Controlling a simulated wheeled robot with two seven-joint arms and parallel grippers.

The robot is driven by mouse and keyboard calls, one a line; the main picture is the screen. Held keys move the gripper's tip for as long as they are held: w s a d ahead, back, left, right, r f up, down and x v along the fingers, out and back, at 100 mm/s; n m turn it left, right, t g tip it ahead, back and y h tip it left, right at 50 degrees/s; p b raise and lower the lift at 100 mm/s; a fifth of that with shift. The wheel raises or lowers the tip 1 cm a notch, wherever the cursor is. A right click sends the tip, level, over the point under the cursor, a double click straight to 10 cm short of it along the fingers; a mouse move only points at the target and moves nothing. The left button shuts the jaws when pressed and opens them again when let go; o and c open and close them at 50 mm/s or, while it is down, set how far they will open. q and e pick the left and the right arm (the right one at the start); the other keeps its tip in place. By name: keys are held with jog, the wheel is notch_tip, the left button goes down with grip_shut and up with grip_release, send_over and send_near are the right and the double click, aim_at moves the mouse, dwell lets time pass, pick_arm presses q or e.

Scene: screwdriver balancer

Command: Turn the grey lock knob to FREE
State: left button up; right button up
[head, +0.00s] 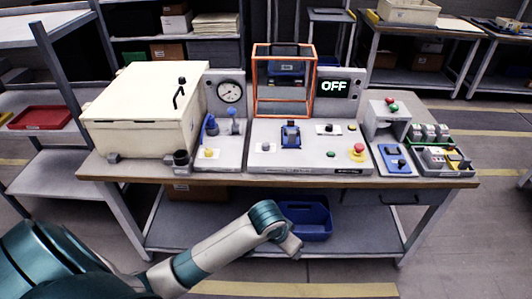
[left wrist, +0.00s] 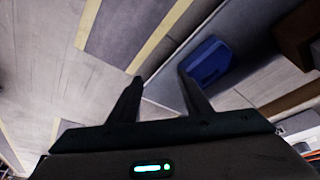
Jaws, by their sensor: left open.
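The control panel (head: 300,158) lies on the workbench in the head view. A small dark knob (head: 328,128) sits on a white plate at its upper right; its colour, lettering and pointing direction are too small to read, so I cannot confirm it is the grey lock knob. My left gripper (left wrist: 159,77) is open and empty in the left wrist view, its two dark fingers spread over the floor and lower shelf. In the head view my left arm ends below the bench front, well away from the panel. My right gripper is not in view.
An orange frame (head: 284,115) and a display reading OFF (head: 335,86) stand behind the panel. A red stop button (head: 358,152) is at its right. A cream box (head: 140,118) fills the bench's left. A blue bin (head: 312,222) sits on the lower shelf.

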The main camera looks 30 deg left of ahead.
aim_at(266, 144)
pick_arm(q)
jog(key=w+a+r+n+y, duration=0.1)
jog(key=w+a+r, duration=0.45)
jog(key=w, duration=0.25)
jog(key=w+a+r+n+y, duration=0.1)
jog(key=w+a+r+n, duration=0.1)
jog(key=w+a+r, duration=0.5)
jog(key=w+a+r+n+y, duration=0.1)
jog(key=w+a+r+n, duration=0.2)
jog(key=w+a+r, duration=0.5)
jog(key=a+r, duration=0.3)
jog(key=r, duration=0.1)
jog(key=shift+n, duration=0.3)
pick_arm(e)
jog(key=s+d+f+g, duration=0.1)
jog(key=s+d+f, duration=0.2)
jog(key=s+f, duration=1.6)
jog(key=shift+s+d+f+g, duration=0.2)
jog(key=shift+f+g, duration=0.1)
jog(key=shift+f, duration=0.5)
pick_arm(q)
jog(key=shift+w+a+f, duration=0.1)
jog(key=shift+w+f, duration=0.05)
jog(key=shift+f, duration=0.05)
